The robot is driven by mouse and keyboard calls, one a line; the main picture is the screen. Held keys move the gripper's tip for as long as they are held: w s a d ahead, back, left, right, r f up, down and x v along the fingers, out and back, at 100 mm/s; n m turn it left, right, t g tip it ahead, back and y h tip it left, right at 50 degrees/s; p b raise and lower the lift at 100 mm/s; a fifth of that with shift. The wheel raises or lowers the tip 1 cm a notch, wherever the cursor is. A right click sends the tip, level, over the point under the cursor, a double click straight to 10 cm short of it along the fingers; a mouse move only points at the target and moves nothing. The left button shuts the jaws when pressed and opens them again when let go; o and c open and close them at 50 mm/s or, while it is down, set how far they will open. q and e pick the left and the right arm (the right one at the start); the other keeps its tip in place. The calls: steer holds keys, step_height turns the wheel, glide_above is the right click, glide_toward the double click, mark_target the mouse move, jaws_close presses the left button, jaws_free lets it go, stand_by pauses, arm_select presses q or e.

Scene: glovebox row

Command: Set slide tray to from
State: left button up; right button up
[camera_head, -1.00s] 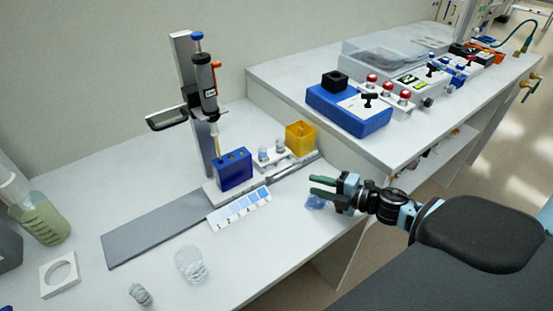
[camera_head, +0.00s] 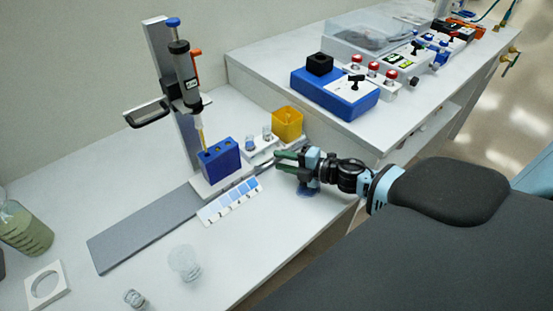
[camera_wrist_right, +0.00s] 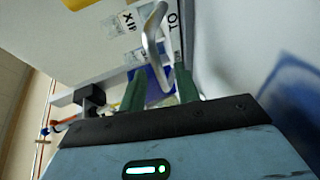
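The slide tray (camera_head: 207,190) is a white carriage on a long grey rail (camera_head: 140,232). It carries a blue block (camera_head: 220,160), a small holder with clear vials (camera_head: 262,143) and a yellow box (camera_head: 287,124). The blue block stands under the upright pipette (camera_head: 185,80). My right gripper (camera_head: 283,158) is at the tray's right end, just in front of the yellow box. In the wrist view its green fingers (camera_wrist_right: 160,88) are apart, with a bent metal handle (camera_wrist_right: 150,40) reaching down between them; contact is unclear. My left gripper is not in view.
A strip with blue-shaded fields (camera_head: 229,203) lies before the tray. A clear beaker (camera_head: 185,262), white ring block (camera_head: 42,286) and green-liquid bottle (camera_head: 25,232) stand left. A blue device (camera_head: 335,92) sits on the higher bench. A blue item (camera_head: 308,191) lies below my gripper.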

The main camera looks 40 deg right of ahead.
mark_target(255, 151)
steer(key=shift+x, duration=1.25)
jaws_close()
